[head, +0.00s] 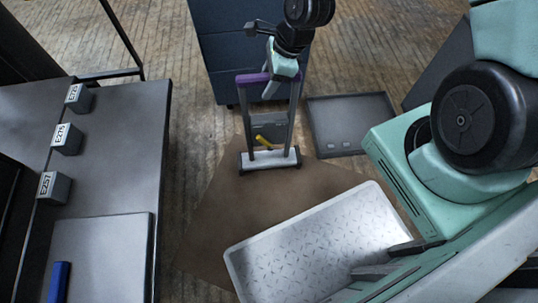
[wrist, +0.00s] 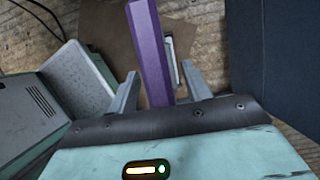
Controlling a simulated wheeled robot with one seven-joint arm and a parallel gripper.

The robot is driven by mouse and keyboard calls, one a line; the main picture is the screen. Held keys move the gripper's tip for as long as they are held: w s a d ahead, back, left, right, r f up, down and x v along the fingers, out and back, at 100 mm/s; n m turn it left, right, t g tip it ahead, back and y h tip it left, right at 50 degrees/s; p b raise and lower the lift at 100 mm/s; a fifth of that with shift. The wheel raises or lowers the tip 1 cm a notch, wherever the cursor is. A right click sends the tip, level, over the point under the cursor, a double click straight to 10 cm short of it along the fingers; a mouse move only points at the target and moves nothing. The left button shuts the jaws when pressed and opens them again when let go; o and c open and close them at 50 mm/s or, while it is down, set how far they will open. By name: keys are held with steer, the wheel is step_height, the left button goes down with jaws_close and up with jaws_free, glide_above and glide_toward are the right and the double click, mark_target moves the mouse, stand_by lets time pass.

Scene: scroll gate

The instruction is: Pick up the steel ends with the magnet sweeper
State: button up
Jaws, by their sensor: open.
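The magnet sweeper stands upright on a brown sheet (head: 215,220), with a purple top handle (head: 254,78), two grey posts, a pale base bar (head: 270,160) and a yellow lever (head: 264,141) low between the posts. My gripper (head: 274,84) is at the handle, coming down from above. In the wrist view the purple handle (wrist: 149,50) runs between the two open fingers of my gripper (wrist: 158,88), with a gap visible on the right side. I cannot make out any steel ends on the sheet.
A shallow grey tray (head: 350,151) lies on the wooden floor right of the sweeper. A dark blue cabinet (head: 222,60) stands behind it. A grey bench (head: 125,150) on the left carries several labelled blocks (head: 66,139), a light panel (head: 105,250) and a blue object (head: 59,282).

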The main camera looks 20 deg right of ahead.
steer(key=shift+a+f, duration=0.2)
steer(key=shift+f, duration=0.25)
steer(key=shift+f, duration=0.25)
stand_by(0.3)
steer(key=shift+w, duration=0.1)
jaws_close()
